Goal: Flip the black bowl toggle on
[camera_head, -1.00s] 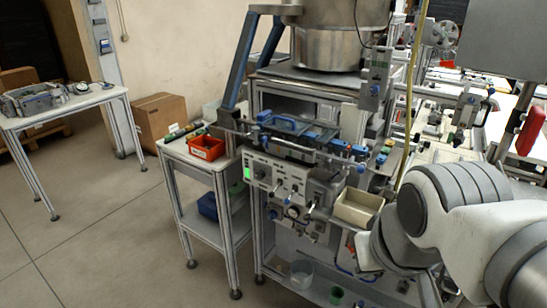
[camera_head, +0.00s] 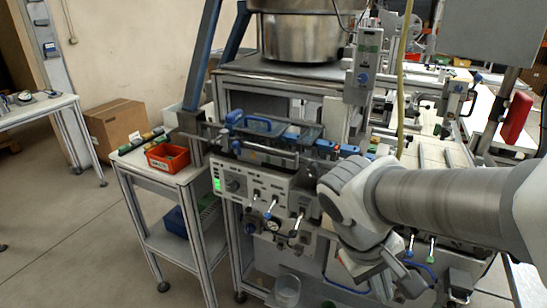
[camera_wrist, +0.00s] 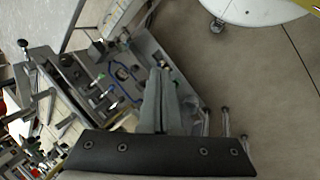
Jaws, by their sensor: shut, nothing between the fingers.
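A grey control box (camera_head: 262,190) with a lit green display (camera_head: 217,184) faces me in the head view. It carries a dark knob (camera_head: 233,185) and several small levers, one (camera_head: 272,206) hanging near its lower edge. I cannot tell which lever is the black bowl toggle. My gripper (camera_wrist: 160,72) is shut and empty in the wrist view, its grey fingers in front of a panel with blue tubes. In the head view my arm's end is right of and below the control box. It hides the box's right part.
A large metal bowl (camera_head: 300,38) stands above the machine. A red bin (camera_head: 167,157) sits on the side cart at left. A blue tube (camera_head: 430,273) and capped levers (camera_head: 431,247) are close to my wrist. A clear cup (camera_head: 287,290) stands below. Floor at left is open.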

